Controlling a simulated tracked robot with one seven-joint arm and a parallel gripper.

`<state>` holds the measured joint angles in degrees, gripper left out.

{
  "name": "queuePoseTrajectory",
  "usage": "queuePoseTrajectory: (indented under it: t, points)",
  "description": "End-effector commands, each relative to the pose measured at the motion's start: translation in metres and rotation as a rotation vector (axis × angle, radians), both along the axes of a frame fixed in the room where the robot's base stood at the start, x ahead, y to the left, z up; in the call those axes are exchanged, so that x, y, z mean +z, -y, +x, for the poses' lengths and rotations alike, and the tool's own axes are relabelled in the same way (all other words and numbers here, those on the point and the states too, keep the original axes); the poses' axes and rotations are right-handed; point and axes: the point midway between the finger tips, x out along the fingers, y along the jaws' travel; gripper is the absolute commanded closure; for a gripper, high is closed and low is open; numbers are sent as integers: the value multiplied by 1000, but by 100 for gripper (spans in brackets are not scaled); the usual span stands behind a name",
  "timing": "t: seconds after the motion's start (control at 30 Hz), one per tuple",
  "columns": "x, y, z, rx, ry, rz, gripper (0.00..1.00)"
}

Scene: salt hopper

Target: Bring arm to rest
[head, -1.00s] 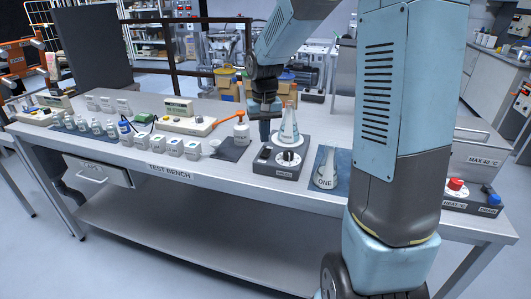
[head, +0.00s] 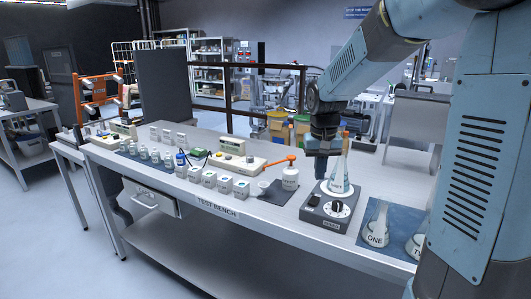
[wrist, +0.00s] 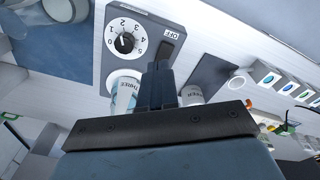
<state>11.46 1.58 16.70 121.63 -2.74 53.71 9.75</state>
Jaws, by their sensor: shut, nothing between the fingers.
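My gripper (head: 321,167) points down over the test bench (head: 217,208), just left of a conical flask (head: 341,177) that stands upright on a dark stirrer (head: 330,212) with a dial. In the wrist view my gripper (wrist: 158,80) has its fingers together and empty. The flask (wrist: 124,95), labelled THREE, shows beside the fingers there, and the stirrer's dial (wrist: 124,43) lies beyond it. I cannot tell whether the gripper touches the flask. My arm reaches in from the right and bends down at the wrist.
Flask ONE (head: 376,225) and another flask (head: 416,245) stand on a blue mat (head: 402,220) to the right. Several small boxes and vials line the bench's left. A dark frame (head: 228,97) rises behind.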

Motion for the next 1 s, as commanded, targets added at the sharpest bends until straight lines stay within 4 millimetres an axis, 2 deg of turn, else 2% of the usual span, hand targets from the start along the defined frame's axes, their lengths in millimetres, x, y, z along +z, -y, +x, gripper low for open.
queuePoseTrajectory:
  t: [0.03,0.2,0.5,0.7,1.0]
  points:
    - [11,1,-11,2,24,-8,100]
    - [36,7,-45,10,88,-27,100]
    - [71,16,-108,22,203,-39,100]
    - [85,22,-150,30,281,-32,100]
    - [92,31,-207,49,390,-6,100]
